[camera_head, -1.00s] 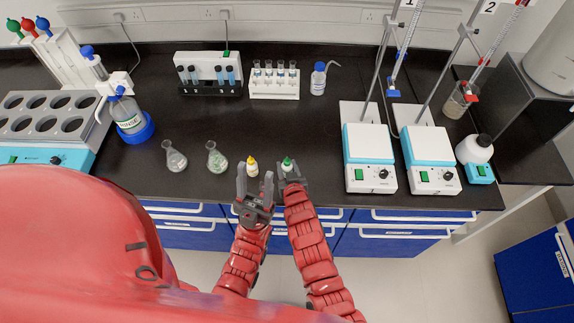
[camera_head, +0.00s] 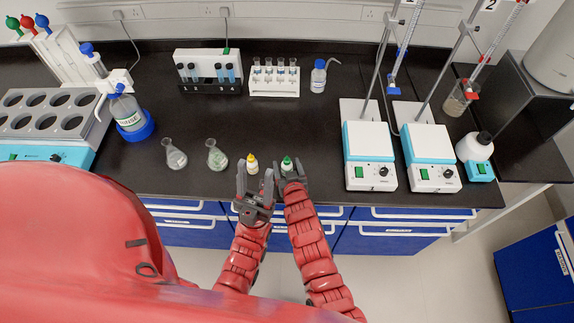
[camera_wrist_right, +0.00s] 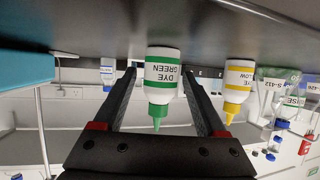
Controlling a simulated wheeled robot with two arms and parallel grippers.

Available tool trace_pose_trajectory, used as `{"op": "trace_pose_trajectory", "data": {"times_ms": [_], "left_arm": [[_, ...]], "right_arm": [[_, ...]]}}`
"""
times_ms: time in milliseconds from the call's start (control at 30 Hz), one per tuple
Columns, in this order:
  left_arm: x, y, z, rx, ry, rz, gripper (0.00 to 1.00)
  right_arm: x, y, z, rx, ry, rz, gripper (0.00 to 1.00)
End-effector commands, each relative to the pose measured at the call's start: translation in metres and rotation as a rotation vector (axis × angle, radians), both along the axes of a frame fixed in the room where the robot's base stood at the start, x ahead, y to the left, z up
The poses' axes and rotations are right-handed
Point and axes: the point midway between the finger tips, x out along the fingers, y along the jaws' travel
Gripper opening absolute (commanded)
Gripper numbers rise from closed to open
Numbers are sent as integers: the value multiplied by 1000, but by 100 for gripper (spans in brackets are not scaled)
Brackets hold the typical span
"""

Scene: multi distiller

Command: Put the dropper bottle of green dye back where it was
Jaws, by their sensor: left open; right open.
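The green dye dropper bottle (camera_head: 287,164) stands upright on the black bench near its front edge. In the right wrist view the green dye bottle (camera_wrist_right: 162,82) shows, upside down in the picture, with its label facing me. My right gripper (camera_head: 290,175) is open, with one finger on each side of the bottle. The right wrist view shows the fingers of the right gripper (camera_wrist_right: 163,100) apart and a gap beside the bottle. My left gripper (camera_head: 255,190) is open and empty, just in front of the yellow dye bottle (camera_head: 252,163).
Two flasks, one at the left (camera_head: 174,155) and one nearer the bottles (camera_head: 216,156), stand left of the yellow dye. A hotplate stirrer (camera_head: 368,176) is to the right. A tube rack (camera_head: 275,88) stands behind. The bench middle is clear.

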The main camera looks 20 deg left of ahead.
Motion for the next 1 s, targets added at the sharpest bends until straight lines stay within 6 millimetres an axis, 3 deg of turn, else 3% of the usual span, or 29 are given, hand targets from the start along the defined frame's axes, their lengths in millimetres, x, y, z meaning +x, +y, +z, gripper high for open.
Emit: {"op": "trace_pose_trajectory", "data": {"times_ms": [233,800,1000], "left_arm": [[0,0,-3,0,0,0,50],[0,0,-30,0,0,0,50],[0,0,-33,0,0,0,50]], "right_arm": [[-17,-10,8,0,-1,-2,74],[-86,-45,39,2,1,2,74],[-96,-52,45,-1,-1,2,74]]}}
